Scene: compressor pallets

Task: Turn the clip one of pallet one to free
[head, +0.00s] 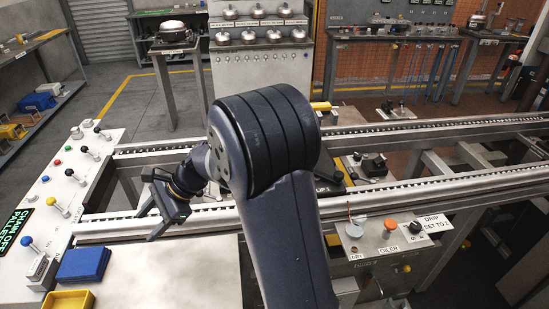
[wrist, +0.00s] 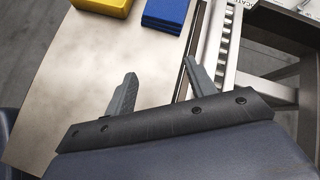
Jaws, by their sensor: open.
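My gripper (head: 152,222) is open and empty in the head view, over the near conveyor rail and left of my arm's large joint. In the wrist view its two fingers (wrist: 159,70) stand apart with nothing between them, above the pale bench top and the rail edge. A fixture with dark parts (head: 372,166) sits between the conveyor rails, right of my arm. It may be a pallet, but I cannot tell whether it is pallet one. My arm hides part of the conveyor there. I cannot make out clip one in either view.
A control panel (head: 62,190) with coloured levers stands at the left. A blue block (head: 83,264) and a yellow bin (head: 68,300) lie on the near bench (head: 185,275). An oiler box (head: 385,238) with knobs is on the right. The conveyor rails (head: 440,180) run across.

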